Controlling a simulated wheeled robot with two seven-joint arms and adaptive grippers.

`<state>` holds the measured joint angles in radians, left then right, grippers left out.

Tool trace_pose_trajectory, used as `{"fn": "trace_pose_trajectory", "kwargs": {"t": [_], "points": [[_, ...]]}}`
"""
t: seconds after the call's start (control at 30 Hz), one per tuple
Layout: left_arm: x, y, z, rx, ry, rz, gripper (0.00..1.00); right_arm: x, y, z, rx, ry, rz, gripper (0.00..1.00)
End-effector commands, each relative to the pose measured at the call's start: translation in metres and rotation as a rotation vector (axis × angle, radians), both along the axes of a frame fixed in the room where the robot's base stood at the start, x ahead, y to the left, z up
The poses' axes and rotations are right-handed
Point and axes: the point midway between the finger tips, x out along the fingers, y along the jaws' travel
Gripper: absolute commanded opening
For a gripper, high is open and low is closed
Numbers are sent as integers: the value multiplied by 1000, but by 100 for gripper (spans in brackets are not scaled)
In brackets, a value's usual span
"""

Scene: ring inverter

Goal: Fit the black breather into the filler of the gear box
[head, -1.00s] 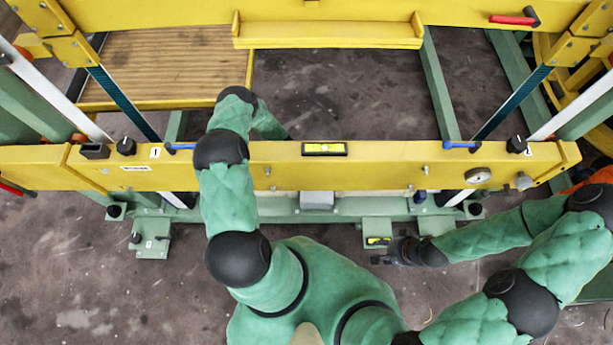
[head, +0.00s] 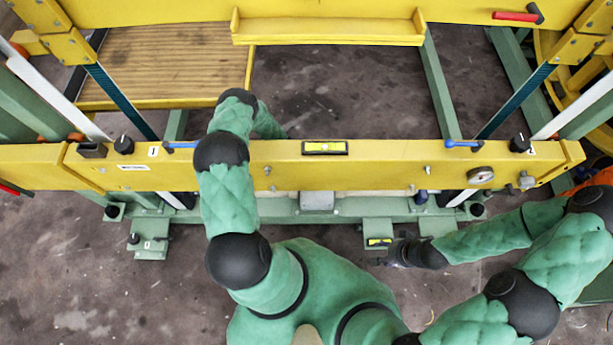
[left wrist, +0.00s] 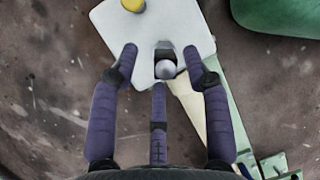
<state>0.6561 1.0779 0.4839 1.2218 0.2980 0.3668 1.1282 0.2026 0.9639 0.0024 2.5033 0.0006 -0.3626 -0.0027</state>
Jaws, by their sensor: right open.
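In the left wrist view, the three fingers of my left gripper (left wrist: 161,62) are spread and empty over a pale grey housing, possibly the gear box (left wrist: 122,38). I cannot tell whether this recess is the filler. In the head view my left arm reaches over the yellow beam, and its gripper is hidden. My right gripper (head: 388,254) is open, low beside a green foot with a yellow label. I cannot identify the black breather for certain.
The yellow beam (head: 400,165) crosses in front of me, bearing black knobs (head: 124,145), blue levers (head: 463,144), a level (head: 325,148) and a gauge (head: 480,174). A green foot (head: 378,228) stands beside my right gripper. Dark floor lies open at lower left.

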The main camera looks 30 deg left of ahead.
Motion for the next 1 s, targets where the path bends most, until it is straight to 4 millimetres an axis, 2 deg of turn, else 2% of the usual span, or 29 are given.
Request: {"fn": "trace_pose_trajectory", "kwargs": {"t": [0.3, 0.47, 0.53, 0.8, 1.0], "points": [[0, 0, 1, 0, 0, 0, 52, 0, 0, 1, 0, 0, 0, 48], [0, 0, 10, 0, 0, 0, 52, 0, 0, 10, 0, 0, 0, 48], [0, 0, 17, 0, 0, 0, 52, 0, 0, 17, 0, 0, 0, 48], [-3, 25, 69, 1, -2, 2, 52, 0, 0, 40, 0, 0, 0, 48], [-6, 40, 101, 0, 0, 1, 52, 0, 0, 53, 0, 0, 0, 48]]}}
